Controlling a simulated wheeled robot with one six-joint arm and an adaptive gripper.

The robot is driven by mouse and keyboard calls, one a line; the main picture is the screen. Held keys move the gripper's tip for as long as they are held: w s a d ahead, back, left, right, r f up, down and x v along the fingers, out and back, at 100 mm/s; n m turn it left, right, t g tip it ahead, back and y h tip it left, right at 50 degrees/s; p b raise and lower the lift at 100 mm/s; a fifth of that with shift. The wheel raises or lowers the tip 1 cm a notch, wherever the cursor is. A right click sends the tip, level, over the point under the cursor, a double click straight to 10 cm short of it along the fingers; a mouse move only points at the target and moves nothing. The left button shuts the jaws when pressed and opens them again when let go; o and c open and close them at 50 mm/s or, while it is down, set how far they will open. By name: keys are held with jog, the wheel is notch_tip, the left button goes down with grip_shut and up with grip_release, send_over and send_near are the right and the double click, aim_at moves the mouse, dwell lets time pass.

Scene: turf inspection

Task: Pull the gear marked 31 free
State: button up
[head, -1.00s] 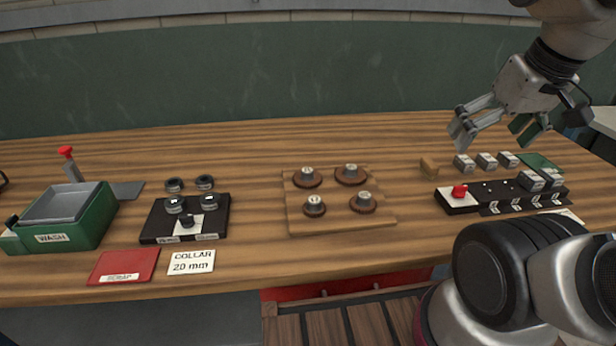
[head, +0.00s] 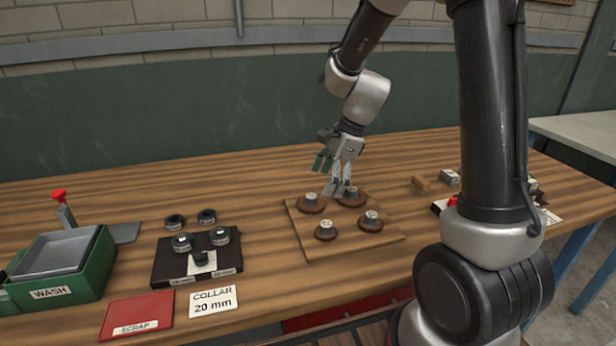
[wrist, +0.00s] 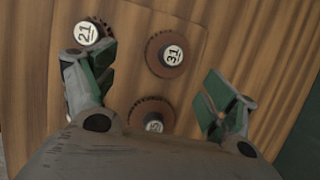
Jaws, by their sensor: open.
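The gear marked 31 (wrist: 168,54) is a brown toothed disc with a pale numbered cap, upper middle in the wrist view. By layout it appears to be the far-left gear (head: 311,203) on the wooden board (head: 370,242) in the head view, where its number is unreadable. My gripper (head: 333,178) is open and empty above the board's far side. In the wrist view its fingers (wrist: 158,84) are spread wide, with gear 31 between and slightly beyond them. Gear 21 (wrist: 86,33) is upper left. Another gear (wrist: 153,115) is partly hidden by the gripper body.
A black collar stand (head: 168,268), red scrap mat (head: 136,316) and green wash bin (head: 88,280) lie left. The green wall (head: 120,150) stands behind.

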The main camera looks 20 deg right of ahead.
aim_at(312, 196)
jog(key=shift+w+a+r+m+t, duration=0.2)
jog(key=shift+w+m, duration=0.1)
jog(key=shift+m, duration=0.2)
jog(key=shift+w+a+r+m+t, duration=0.15)
jog(key=shift+w+m, duration=0.1)
jog(key=shift+m, duration=0.25)
jog(key=shift+w+f+m, duration=0.1)
jog(key=shift+w+m, duration=0.05)
jog(key=shift+m, duration=0.85)
jog(key=x, duration=0.7)
jog(key=shift+a+f, duration=0.15)
jog(key=shift+f, duration=0.2)
jog(key=c, duration=1.1)
jog(key=shift+o, duration=1.4)
jog(key=shift+c, duration=1)
jog(key=shift+r, duration=0.1)
